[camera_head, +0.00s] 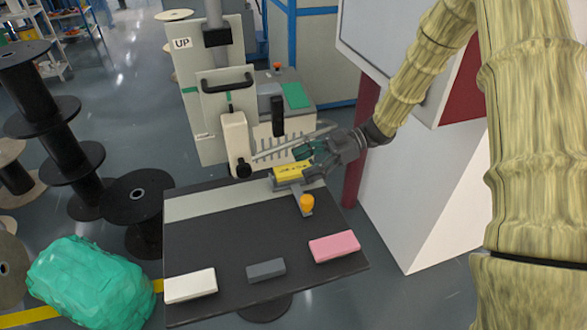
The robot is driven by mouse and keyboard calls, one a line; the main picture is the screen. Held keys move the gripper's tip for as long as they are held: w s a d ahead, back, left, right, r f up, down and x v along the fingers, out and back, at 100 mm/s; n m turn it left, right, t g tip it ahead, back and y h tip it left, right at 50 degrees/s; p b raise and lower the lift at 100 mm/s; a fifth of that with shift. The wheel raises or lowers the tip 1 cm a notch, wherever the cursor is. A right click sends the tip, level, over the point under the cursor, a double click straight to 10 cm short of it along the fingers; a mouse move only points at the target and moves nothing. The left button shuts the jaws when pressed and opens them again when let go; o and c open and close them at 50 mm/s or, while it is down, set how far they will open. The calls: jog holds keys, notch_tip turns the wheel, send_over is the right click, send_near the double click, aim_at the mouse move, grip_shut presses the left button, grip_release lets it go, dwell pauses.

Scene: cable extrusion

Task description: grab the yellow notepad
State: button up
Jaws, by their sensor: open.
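The yellow notepad (289,172) is a small yellow block with dark marks, near the back right edge of the dark table (230,235). My gripper (308,151) reaches in from the right and is just above and behind the notepad. Its fingers are open, with something teal showing at them. I cannot tell from this angle whether they touch the notepad. The lower part of the notepad meets a grey piece that is partly hidden.
A white block (190,286), a dark grey block (266,270) and a pink block (334,246) lie along the table's front. A machine with a cream lever (235,138) stands behind. Black spools (137,195) are at left.

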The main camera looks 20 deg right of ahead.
aim_at(293, 171)
jog(key=shift+x, duration=1.25)
jog(key=shift+c, duration=0.2)
jog(key=c, duration=1.1)
jog(key=shift+c, duration=0.2)
